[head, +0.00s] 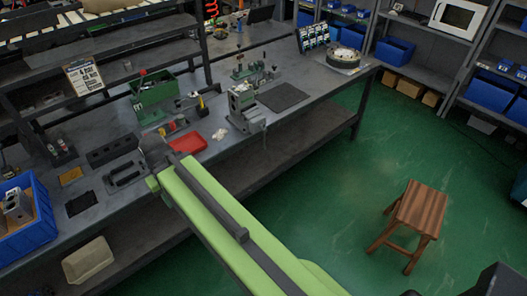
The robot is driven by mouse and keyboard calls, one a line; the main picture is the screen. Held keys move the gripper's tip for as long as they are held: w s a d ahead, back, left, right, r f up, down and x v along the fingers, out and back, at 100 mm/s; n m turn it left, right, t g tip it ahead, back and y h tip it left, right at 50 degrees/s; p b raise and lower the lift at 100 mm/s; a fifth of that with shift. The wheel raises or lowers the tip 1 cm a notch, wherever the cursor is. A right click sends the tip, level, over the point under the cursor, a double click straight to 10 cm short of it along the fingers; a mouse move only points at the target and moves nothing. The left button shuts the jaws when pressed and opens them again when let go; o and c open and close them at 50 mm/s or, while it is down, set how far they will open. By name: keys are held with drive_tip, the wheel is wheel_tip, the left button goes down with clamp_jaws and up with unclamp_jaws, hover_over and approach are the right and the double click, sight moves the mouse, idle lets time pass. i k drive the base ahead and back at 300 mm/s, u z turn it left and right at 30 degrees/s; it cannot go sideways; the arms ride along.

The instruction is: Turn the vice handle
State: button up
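A grey-green vice (243,108) stands at the front edge of the workbench (312,92), near the middle of the head view. A thin handle (264,126) seems to show at its front right, over the bench edge; it is too small to make out its angle. My arm reaches up from the lower right, and its end with my gripper (154,150) is over the bench's front part, left of the vice and apart from it. The fingers are small and dark, so I cannot tell whether they are open or shut.
A red tray (188,143) and a white crumpled piece (220,134) lie between my gripper and the vice. A green bin (152,95) stands behind. A dark mat (283,96) lies right of the vice. A wooden stool (412,215) stands on open green floor (330,190).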

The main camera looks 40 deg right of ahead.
sight(262, 127)
drive_tip(key=z, duration=0.2)
drive_tip(key=i, duration=0.85)
drive_tip(key=u, duration=0.1)
